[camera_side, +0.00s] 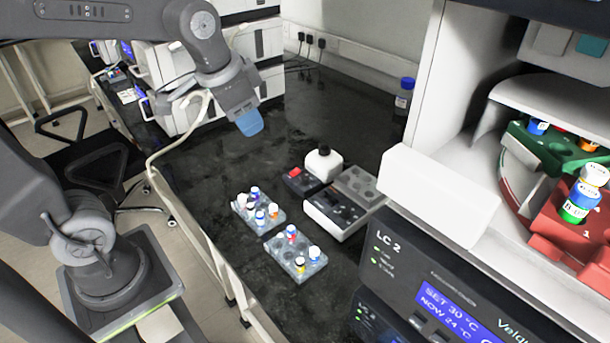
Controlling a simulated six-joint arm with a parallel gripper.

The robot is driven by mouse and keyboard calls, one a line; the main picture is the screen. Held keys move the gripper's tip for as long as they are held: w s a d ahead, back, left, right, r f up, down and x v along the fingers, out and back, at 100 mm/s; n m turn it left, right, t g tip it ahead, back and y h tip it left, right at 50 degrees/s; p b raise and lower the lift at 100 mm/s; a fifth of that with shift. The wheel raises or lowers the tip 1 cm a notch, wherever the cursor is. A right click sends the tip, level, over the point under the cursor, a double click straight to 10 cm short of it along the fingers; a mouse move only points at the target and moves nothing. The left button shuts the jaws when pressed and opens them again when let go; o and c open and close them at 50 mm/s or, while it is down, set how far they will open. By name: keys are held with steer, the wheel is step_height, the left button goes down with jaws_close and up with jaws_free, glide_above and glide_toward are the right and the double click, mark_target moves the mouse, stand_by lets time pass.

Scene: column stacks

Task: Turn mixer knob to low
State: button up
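A small mixer (323,163) with a white body, a black round top and a dark front part stands in the middle of the black bench. A red spot (295,172) shows on its dark front part. I cannot make out a knob or its setting at this size. My gripper (249,122) has blue fingertips and points down over the bench, up and left of the mixer and apart from it. The fingers overlap from this side, so whether they are open or shut does not show. I see nothing held.
A white block unit (345,205) with a dark panel stands right beside the mixer. Two grey racks (293,262) (270,224) hold several small capped vials in front. A large LC 2 instrument (415,285) fills the right. A blue-capped bottle (404,95) stands behind. The bench's back middle is clear.

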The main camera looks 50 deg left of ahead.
steer(key=w+a+f+m+g, duration=0.1)
steer(key=w+a+f+m, duration=0.15)
steer(key=w, duration=0.35)
steer(key=w+a+f+m+g, duration=0.1)
steer(key=w+a+f, duration=0.15)
steer(key=w, duration=0.45)
steer(key=m+g, duration=0.2)
steer(key=m, duration=0.1)
glide_above(305, 176)
step_height(305, 176, down, 13)
step_height(305, 176, down, 14)
steer(key=shift+r, duration=0.1)
steer(key=shift+c, duration=0.4)
steer(key=c, duration=0.6)
